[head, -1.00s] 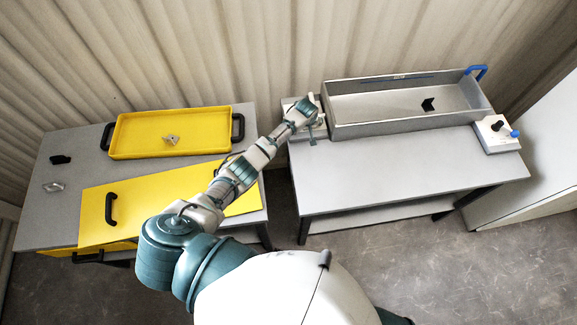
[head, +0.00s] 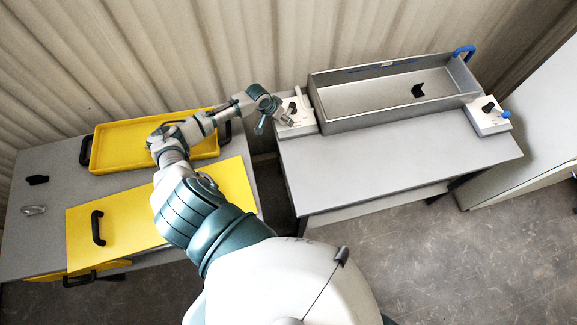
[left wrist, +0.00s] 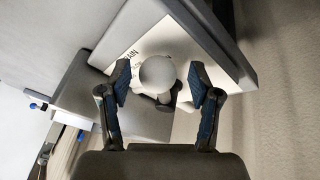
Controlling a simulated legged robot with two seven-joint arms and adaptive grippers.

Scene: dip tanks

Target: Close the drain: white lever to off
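The drain's white control plate (head: 299,129) sits on the grey table at the left end of the tank. Its white lever (head: 298,91) stands at the plate's back edge, near a dark pivot. In the left wrist view, the lever's round white knob (left wrist: 157,73) shows between my fingertips, with part of the word DRAIN on the plate (left wrist: 140,45) behind it. I cannot read which setting the lever is at. My left gripper (head: 270,120) is open, just left of the plate; it also shows in the left wrist view (left wrist: 160,88). The fingers are apart from the knob. My right gripper is not in view.
A grey tank (head: 385,119) with a black mark inside stands right of the plate. A second white plate (head: 485,121) with a blue-ended lever is at its right end. A yellow tray (head: 120,165) and yellow lid (head: 85,240) occupy the left table. The grey table's front (head: 400,165) is clear.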

